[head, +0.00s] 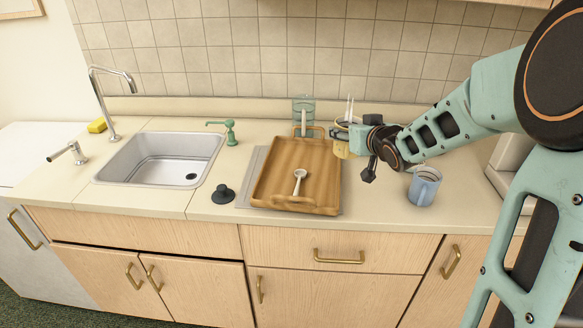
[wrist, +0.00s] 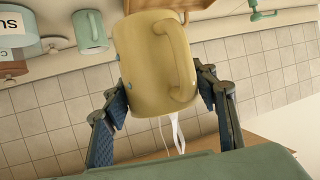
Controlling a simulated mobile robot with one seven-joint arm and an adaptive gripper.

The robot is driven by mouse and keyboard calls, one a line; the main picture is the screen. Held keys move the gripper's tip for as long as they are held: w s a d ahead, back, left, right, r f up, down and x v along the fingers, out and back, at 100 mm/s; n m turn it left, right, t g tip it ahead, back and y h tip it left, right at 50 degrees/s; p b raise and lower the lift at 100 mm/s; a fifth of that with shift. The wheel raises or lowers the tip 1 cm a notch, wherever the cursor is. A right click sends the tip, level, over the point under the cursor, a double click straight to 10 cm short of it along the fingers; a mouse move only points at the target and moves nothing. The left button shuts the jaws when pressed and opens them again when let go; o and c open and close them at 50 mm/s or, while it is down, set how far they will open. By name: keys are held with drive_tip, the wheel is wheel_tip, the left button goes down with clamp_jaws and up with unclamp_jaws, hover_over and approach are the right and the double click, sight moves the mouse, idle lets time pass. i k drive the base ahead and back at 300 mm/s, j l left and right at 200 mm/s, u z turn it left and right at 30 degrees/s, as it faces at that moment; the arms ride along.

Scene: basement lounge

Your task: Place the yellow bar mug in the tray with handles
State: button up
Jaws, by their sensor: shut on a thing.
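The yellow bar mug (wrist: 150,70) is between the two fingers of my gripper (wrist: 163,88), which is shut on it. In the head view the mug (head: 341,150) shows only in part, mostly hidden by my gripper (head: 350,133). It is held at the back right edge of the tray with handles (head: 320,170), appearing above the counter. The tray is wooden, with a handle at its front and back ends. A pale spoon (head: 299,181) lies inside it, and the rest of its floor looks clear.
A grey mat (head: 249,185) lies under the tray. A blue-grey mug (head: 424,187) stands to the right, below my arm. The sink (head: 160,158), black stopper (head: 222,194) and green soap pump (head: 229,133) are left.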

sight(304, 160)
drive_tip(key=i+j, duration=0.7)
drive_tip(key=j, duration=0.1)
